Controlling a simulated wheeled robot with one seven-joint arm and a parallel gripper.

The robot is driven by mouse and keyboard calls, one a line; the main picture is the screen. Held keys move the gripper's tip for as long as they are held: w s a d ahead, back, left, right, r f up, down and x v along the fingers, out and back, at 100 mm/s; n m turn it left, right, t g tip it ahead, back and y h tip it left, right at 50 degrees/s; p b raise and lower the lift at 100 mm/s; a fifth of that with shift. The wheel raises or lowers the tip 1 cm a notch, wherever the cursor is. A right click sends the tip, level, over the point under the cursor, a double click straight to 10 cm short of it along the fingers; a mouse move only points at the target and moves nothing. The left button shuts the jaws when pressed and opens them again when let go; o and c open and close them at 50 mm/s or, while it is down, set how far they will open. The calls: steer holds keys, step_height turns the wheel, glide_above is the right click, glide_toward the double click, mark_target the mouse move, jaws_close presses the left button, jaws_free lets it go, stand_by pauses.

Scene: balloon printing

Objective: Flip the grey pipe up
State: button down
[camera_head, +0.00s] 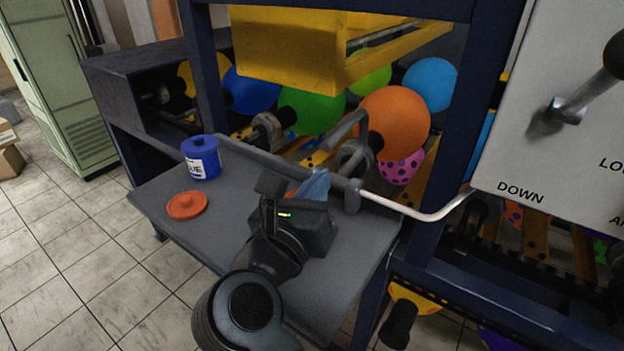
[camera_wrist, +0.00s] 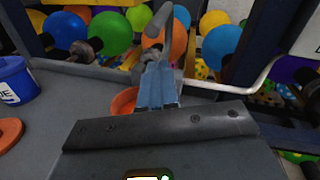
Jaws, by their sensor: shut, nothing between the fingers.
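A light grey bent pipe (camera_head: 420,214) runs from a dark joint (camera_head: 352,196) at the table's back edge to the right, low and roughly level; it also shows in the wrist view (camera_wrist: 240,86). A shorter, darker grey bent pipe (camera_head: 345,129) rises beside the orange balloon; in the wrist view it (camera_wrist: 160,22) stands just beyond my fingertips. My gripper (camera_head: 322,174) is over the table's back edge, left of the joint. Its blue fingers (camera_wrist: 158,68) are together and empty. I cannot tell whether the fingertips touch the darker pipe.
A blue pot (camera_head: 201,158) and an orange lid (camera_head: 186,205) stand on the grey table (camera_head: 165,228) at left. An orange bowl-like thing (camera_wrist: 123,103) is partly hidden behind my fingers. Balloons and a yellow bin (camera_head: 290,52) fill the frame behind. A lever panel (camera_head: 545,150) stands at right.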

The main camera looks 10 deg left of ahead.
steer(key=shift+s+a+r, duration=0.15)
steer(key=shift+s+r, duration=0.1)
steer(key=shift+s, duration=0.5)
steer(key=s+r+b, duration=0.1)
steer(key=s+b, duration=0.1)
steer(key=s, duration=0.6)
steer(key=s+d+f+n+t+h, duration=0.1)
steer(key=s+d+n+t, duration=0.2)
steer(key=d, duration=0.5)
steer(key=s+d+f+n+h, duration=0.1)
steer(key=s+d+f+n, duration=0.15)
steer(key=d+n, duration=0.4)
steer(key=s+d+f+n+t+h, duration=0.1)
steer(key=s+d+n+t, duration=0.15)
steer(key=d, duration=0.65)
steer(key=s+d+f+n+g+y, duration=0.1)
steer(key=s+d+f+n+g, duration=0.1)
steer(key=s+n, duration=0.5)
steer(key=s+d+f+n+g+y, duration=0.2)
steer(key=s+d+f+n+g, duration=0.1)
steer(key=s+n, duration=0.4)
steer(key=s+d+f+n+g+y, duration=0.2)
steer(key=s+f+n+g, duration=0.1)
steer(key=s+n, duration=0.5)
steer(key=shift+d+f+n, duration=0.4)
steer(key=shift+n, duration=0.1)
